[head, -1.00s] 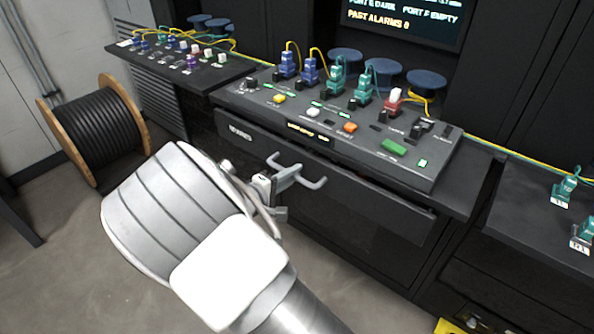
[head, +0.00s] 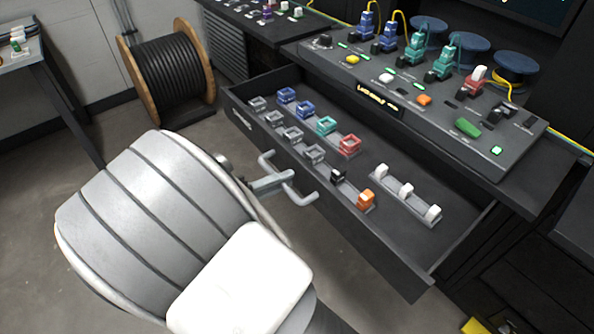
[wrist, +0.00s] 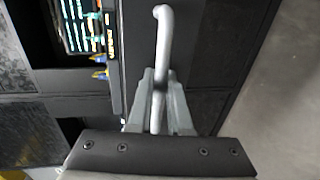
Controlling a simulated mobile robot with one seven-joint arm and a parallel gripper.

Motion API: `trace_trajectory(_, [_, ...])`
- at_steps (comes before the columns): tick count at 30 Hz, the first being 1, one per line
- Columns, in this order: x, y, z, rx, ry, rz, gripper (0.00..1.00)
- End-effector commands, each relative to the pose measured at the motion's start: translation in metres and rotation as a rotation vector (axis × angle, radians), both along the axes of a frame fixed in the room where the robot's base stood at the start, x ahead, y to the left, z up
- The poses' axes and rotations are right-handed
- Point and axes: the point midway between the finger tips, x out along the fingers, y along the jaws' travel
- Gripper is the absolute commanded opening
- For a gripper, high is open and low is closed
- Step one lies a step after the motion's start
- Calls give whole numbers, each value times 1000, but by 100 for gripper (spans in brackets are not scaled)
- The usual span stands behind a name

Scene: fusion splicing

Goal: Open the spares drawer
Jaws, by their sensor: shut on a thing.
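The spares drawer (head: 400,262) stands pulled out from under the console in the head view. Rows of small grey, blue, teal, red, black and orange holders and a strip of white pieces lie inside it. Its grey bar handle (head: 303,198) is on the drawer front. My gripper (head: 285,181) is shut on the handle at its middle. The wrist view also shows the handle (wrist: 161,50) between my two fingers (wrist: 160,105). My wrist hides part of the floor below the drawer.
The console (head: 440,110) with plugs and buttons sits above the drawer. A cable spool (head: 172,72) stands on the floor at the back left. A table (head: 40,60) is at the far left. Bare floor lies in front of the drawer.

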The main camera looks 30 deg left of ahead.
Motion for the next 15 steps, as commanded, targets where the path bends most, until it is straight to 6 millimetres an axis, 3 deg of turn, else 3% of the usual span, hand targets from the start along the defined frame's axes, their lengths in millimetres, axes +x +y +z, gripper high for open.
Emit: trace_trajectory(15, [-9,4,0,1,0,-1,0])
